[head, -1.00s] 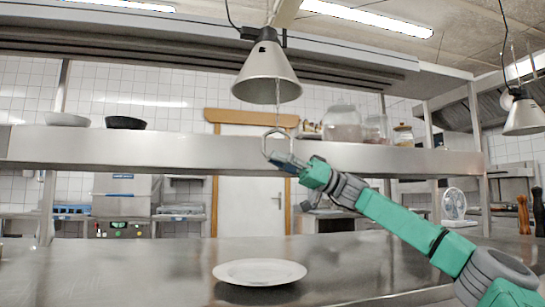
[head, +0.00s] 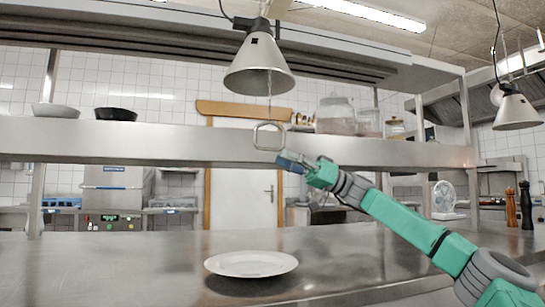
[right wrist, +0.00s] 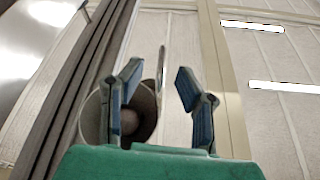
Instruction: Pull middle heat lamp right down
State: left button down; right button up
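The middle heat lamp (head: 258,68) is a pale metal cone hanging from above in the head view. A thin chain runs down from it to a pull ring (head: 269,136), which hangs in front of the upper shelf. My right gripper (head: 288,162) is just below and right of the ring. In the right wrist view my right gripper (right wrist: 158,92) has its blue fingers spread apart with nothing between them. The ring (right wrist: 161,68) shows nearly edge-on beyond the gap, and the lamp (right wrist: 142,112) is partly hidden behind the left finger. My left gripper is not in view.
A white plate (head: 251,263) lies on the steel counter (head: 120,270). The upper shelf (head: 130,142) carries a black bowl (head: 115,114), a pale bowl (head: 56,110) and glass jars (head: 336,115). Another lamp (head: 516,110) hangs at right.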

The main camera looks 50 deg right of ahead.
jog(key=v, duration=0.8)
jog(key=shift+d+f, duration=0.15)
jog(key=shift+d, duration=0.05)
jog(key=shift+w, duration=0.1)
jog(key=shift+d, duration=0.15)
